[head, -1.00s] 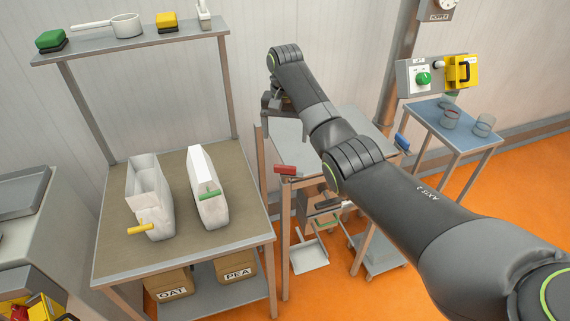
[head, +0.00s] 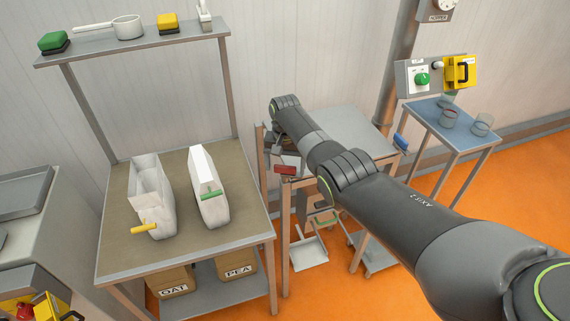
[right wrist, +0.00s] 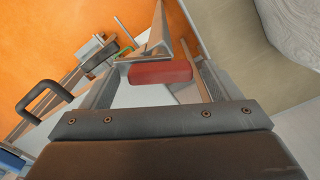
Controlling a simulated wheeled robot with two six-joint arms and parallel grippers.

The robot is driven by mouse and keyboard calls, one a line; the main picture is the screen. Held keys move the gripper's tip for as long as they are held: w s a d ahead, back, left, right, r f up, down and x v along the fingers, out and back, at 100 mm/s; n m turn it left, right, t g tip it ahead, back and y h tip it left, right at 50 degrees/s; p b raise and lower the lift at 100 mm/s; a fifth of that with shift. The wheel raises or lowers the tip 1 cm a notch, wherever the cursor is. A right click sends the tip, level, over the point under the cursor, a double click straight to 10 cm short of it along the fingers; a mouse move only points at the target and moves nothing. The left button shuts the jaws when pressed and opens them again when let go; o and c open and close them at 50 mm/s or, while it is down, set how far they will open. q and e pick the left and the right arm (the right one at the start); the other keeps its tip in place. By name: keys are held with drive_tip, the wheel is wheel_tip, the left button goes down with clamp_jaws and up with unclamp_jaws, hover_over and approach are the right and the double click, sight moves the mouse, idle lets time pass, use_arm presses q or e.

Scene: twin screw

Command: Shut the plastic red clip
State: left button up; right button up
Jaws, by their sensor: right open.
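The red clip (head: 285,169) is at the near left corner of the small grey table in the head view. In the right wrist view the red clip (right wrist: 160,73) lies crosswise between the two finger bars of my right gripper (right wrist: 155,80). The fingers are open, and gaps show at both ends of the clip. In the head view my right gripper (head: 275,145) is just behind and above the clip, partly hidden by my own arm. I cannot tell whether the clip is open or closed. My left gripper is not in view.
Left of it, a bench (head: 120,250) carries two white bags, one with a yellow clip (head: 145,227), one with a green clip (head: 210,195). A blue-topped table (head: 450,128) with clear cups stands at right. A dustpan (head: 308,252) is low near the table legs.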

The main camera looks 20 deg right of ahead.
drive_tip(key=shift+c, duration=0.3)
drive_tip(key=c, duration=0.9)
drive_tip(key=shift+r+n+p, duration=0.1)
drive_tip(key=shift+n+p, duration=0.3)
drive_tip(key=shift+n, duration=2.3)
drive_tip(key=o, duration=1)
drive_tip(key=shift+c, duration=0.2)
